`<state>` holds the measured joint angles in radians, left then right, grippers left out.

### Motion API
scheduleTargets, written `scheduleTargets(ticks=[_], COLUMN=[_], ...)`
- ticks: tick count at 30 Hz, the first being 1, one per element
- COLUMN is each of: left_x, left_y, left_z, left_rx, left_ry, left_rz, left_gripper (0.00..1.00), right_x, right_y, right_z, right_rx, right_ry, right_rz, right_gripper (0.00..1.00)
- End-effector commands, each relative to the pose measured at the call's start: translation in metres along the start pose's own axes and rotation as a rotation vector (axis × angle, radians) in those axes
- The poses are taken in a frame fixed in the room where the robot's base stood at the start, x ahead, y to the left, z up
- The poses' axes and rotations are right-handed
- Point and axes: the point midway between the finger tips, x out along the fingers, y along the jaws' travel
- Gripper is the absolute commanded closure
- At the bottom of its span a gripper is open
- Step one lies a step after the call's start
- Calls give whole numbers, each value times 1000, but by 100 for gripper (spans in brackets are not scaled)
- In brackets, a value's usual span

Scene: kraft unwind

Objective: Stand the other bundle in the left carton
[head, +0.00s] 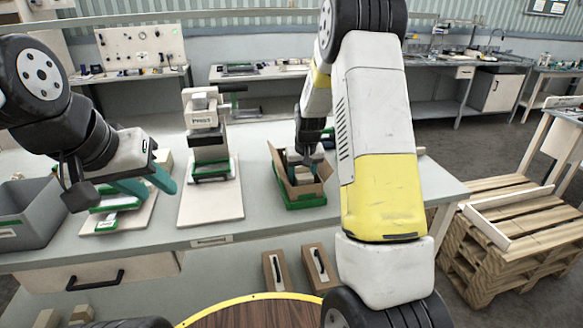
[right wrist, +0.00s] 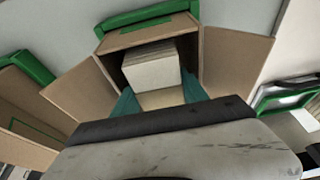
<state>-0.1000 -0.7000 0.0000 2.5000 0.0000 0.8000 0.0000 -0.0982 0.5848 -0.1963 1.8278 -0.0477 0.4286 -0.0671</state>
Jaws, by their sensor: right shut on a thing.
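An open brown carton (head: 325,170) stands in a green holder (head: 303,202) on the bench. It also shows in the right wrist view with its flaps (right wrist: 236,62) spread. My right gripper (right wrist: 160,100) reaches down into this carton. Its teal fingers are on either side of a pale bundle (right wrist: 152,70), and it is shut on it. The bundle's lower part is hidden by the carton and my gripper. I cannot tell whether it touches the carton floor, or whether a second bundle is inside. My left gripper (head: 148,184) is open and empty, above the bench at the left.
A white stand with a press-like device (head: 203,112) is left of the carton on a pale board (head: 228,205). A grey bin (head: 30,238) sits at the bench's left end. Wooden pallets (head: 520,225) stand at the right. Bare bench lies in front of the carton.

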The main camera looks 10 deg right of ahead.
Motion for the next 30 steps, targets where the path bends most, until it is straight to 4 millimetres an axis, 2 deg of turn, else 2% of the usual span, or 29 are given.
scheduleTargets(ticks=[4, 5, 6, 14, 19, 23, 30], left_x=[0, 0, 0, 0, 0, 0, 0], left_y=[0, 0, 0, 0, 0, 0, 0], left_z=[0, 0, 0, 0, 0, 0, 0], left_rx=[0, 0, 0, 0, 0, 0, 0], left_ry=[0, 0, 0, 0, 0, 0, 0], left_rz=[0, 0, 0, 0, 0, 0, 0], left_gripper=[64, 64, 64, 64, 64, 64, 64], right_x=[2, 2, 2, 2, -10, -34, -88], right_y=[0, 0, 0, 0, 0, 0, 0], right_z=[1, 1, 1, 1, -4, -4, -4], right_rx=[0, 0, 0, 0, 0, 0, -1], right_ry=[0, -1, -1, 0, 3, 4, 4], right_rz=[0, 0, 0, 0, 0, 0, -1], right_gripper=[95, 45, 40, 40, 40, 40, 40])
